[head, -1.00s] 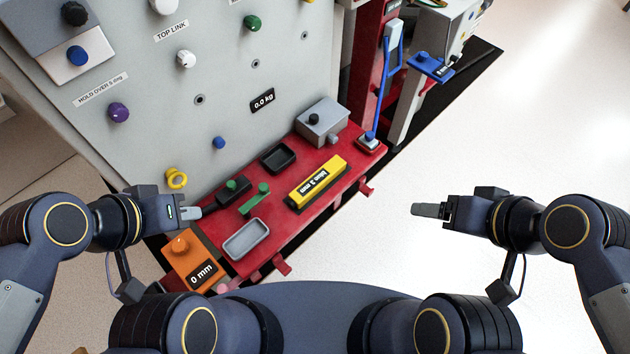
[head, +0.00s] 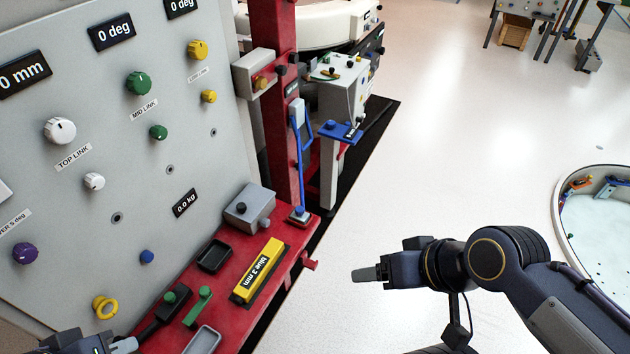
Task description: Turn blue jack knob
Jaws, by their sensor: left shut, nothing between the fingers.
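A round blue knob (head: 147,256) sits low on the grey panel. A blue piece (head: 299,212) stands at the foot of the red column, under a blue lever (head: 304,150). A blue plate with a small knob (head: 340,130) juts out farther back. I cannot tell which of these is the jack's knob. A yellow box (head: 260,270) on the red bench reads "blue 3 mm". My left gripper (head: 124,345) is shut and empty at the bottom left edge, mostly cut off. My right gripper (head: 368,274) is right of the bench over the floor, seen side-on, touching nothing.
The red bench (head: 290,262) also carries a grey box (head: 249,207), a black tray (head: 214,255) and a green-handled piece (head: 199,306). The grey panel (head: 60,190) with several knobs stands at left. Pale floor (head: 450,150) is clear at right, up to a round tub (head: 567,215).

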